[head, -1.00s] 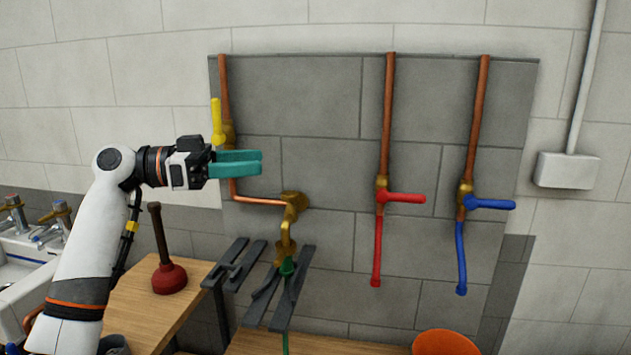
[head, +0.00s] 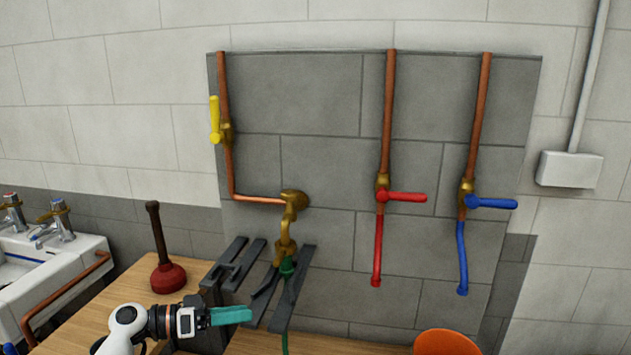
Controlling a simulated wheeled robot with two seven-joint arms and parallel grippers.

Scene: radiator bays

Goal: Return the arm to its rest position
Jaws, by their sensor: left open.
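My left gripper (head: 230,315) has teal fingers and points right, low in the head view, above the wooden bench and in front of the dark metal bars. It is open and I see nothing between its fingers. My left arm (head: 125,325) comes in from the bottom left edge. The yellow valve lever (head: 214,120) stands upright beside its copper pipe, well above the gripper and apart from it. My right gripper is not in view.
A red plunger (head: 168,277) stands on the wooden bench (head: 115,290). Dark bars (head: 288,290) surround the brass tap (head: 284,245) with its green hose fitting. A white sink (head: 75,270) is at left. An orange bucket (head: 445,342) is at bottom right. Red (head: 405,197) and blue (head: 495,203) levers point right.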

